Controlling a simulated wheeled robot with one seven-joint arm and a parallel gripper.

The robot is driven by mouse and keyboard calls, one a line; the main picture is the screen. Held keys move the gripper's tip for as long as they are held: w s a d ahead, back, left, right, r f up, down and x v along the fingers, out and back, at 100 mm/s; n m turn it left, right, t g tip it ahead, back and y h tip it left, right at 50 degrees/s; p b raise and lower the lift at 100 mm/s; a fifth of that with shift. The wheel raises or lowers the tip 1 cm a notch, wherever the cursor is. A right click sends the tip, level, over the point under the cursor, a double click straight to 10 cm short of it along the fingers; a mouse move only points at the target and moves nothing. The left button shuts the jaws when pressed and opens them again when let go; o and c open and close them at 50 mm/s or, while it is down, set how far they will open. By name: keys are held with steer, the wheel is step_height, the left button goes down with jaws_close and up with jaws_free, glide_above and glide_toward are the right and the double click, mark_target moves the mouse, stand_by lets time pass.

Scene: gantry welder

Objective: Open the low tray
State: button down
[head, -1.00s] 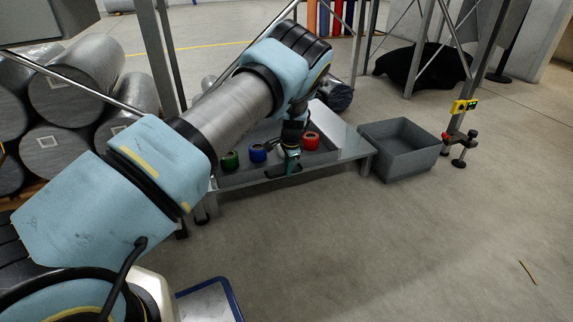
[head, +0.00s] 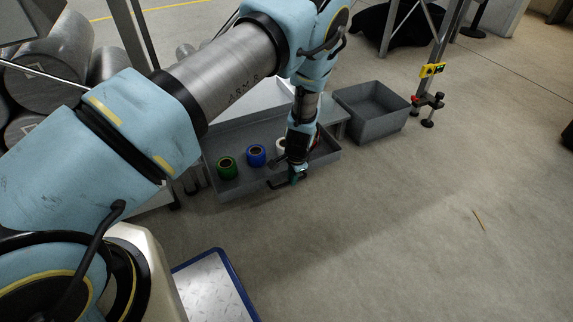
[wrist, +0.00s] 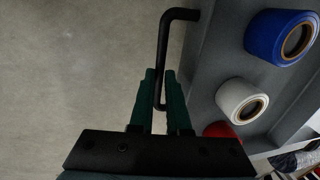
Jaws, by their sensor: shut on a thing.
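The low tray (head: 237,188) is a grey open drawer standing out from under the low table. It holds a green roll (head: 227,167), a blue roll (head: 256,155) and a white roll (head: 281,146). A red roll (wrist: 219,130) also shows in the wrist view. My gripper (head: 297,175) is at the tray's front face, its jaws shut on the black bar handle (wrist: 164,55). The two green fingers sit on either side of the bar in the wrist view. My arm hides part of the tray in the head view.
A grey open bin (head: 370,108) stands on the floor right of the tray. A post with a yellow label (head: 432,70) and red-knobbed feet is beyond it. Large grey cylinders (head: 40,80) are stacked at the left. The floor in front of the tray is clear.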

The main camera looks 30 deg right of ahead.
steer(key=shift+s, duration=0.55)
steer(key=c, duration=0.9)
jaws_free()
steer(key=r+p, duration=0.1)
steer(key=r, duration=0.2)
steer(key=s+r+p, duration=0.1)
steer(key=r, duration=0.3)
steer(key=s+r+p, duration=0.1)
steer(key=r, duration=0.2)
steer(key=shift+a+r, duration=0.15)
steer(key=shift+r, duration=0.15)
